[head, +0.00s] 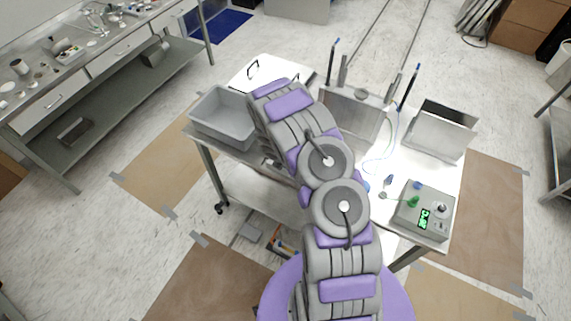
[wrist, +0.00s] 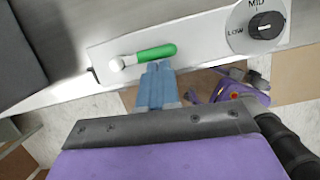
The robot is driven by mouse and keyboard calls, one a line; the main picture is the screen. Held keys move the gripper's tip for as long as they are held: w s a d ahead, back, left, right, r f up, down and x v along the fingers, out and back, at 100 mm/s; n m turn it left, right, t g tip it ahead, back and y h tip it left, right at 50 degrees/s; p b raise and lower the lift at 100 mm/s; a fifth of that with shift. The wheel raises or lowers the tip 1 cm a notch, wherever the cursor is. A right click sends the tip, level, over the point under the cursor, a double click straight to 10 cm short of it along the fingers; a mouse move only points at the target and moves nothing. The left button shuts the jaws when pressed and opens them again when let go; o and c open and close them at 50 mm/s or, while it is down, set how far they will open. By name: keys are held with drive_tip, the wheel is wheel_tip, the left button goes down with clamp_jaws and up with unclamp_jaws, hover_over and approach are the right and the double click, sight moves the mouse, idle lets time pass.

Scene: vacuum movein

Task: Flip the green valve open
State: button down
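The green valve handle (wrist: 155,53) shows in the wrist view, lying roughly sideways on a pale metal panel (wrist: 205,42), with its white pivot end (wrist: 117,63) at the left. My gripper (wrist: 157,68) points up at the panel. Its blue fingers lie side by side with no clear gap, and their tips are just below the green handle, close to it or touching; I cannot tell which. Nothing shows held between them. In the head view my arm hides the gripper and the valve.
A black knob (wrist: 265,26) marked LOW and MID is right of the valve. A workbench (head: 100,75) stands at left.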

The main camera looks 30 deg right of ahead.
drive_tip(key=s+a+r, duration=0.3)
drive_tip(key=a+r, duration=0.2)
drive_tip(key=r, duration=0.5)
drive_tip(key=shift+s+a, duration=0.35)
drive_tip(key=shift+r, duration=0.1)
idle(0.4)
